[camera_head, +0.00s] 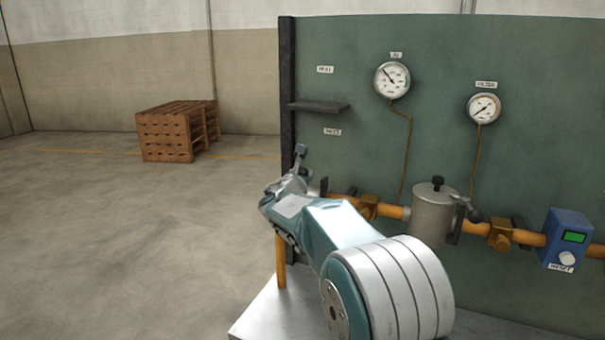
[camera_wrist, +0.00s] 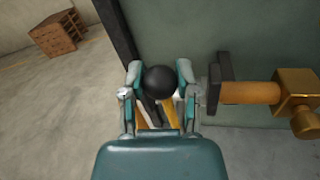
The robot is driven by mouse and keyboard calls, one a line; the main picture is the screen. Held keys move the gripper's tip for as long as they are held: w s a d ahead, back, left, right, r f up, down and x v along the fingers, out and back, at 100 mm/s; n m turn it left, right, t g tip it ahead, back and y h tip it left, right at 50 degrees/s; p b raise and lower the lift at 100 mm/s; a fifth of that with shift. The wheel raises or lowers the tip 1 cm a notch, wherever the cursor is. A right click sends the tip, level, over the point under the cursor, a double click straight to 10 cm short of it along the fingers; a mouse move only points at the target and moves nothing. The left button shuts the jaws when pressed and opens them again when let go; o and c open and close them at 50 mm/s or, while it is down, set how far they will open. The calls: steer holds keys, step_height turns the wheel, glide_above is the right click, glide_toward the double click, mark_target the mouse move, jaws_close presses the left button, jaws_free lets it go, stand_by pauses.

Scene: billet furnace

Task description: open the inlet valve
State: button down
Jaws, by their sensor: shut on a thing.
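In the wrist view, a round black knob (camera_wrist: 160,82) sits between the two fingers of my gripper (camera_wrist: 159,72), which are closed in on it from both sides. I take it for the inlet valve's handle knob. A dark bar and an orange pipe show partly below it between the fingers; the valve body is mostly hidden. In the head view, my gripper (camera_head: 293,180) is at the left end of the orange pipe line, near the panel's left edge, and my arm hides most of the valve there.
A green panel (camera_head: 440,60) carries two round gauges (camera_head: 392,80) (camera_head: 483,108) and a small shelf (camera_head: 318,106). Along the pipe to the right are brass fittings (camera_head: 500,236), a grey canister (camera_head: 433,210) and a blue box (camera_head: 567,238). Wooden pallets (camera_head: 165,135) stand far left; the floor between is clear.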

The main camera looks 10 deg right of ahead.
steer(key=shift+w+a+f+n+g, duration=0.25)
steer(key=shift+w+a+n, duration=0.4)
steer(key=shift+n, duration=0.4)
steer(key=shift+w+a+f+n+g, duration=0.25)
steer(key=shift+w+a+n, duration=0.2)
steer(key=shift+a+n, duration=0.5)
steer(key=shift+d, duration=0.1)
steer(key=shift+c, duration=1.7)
jaws_free()
steer(key=f+v, duration=0.1)
steer(key=v, duration=1.1)
steer(key=shift+r, duration=0.45)
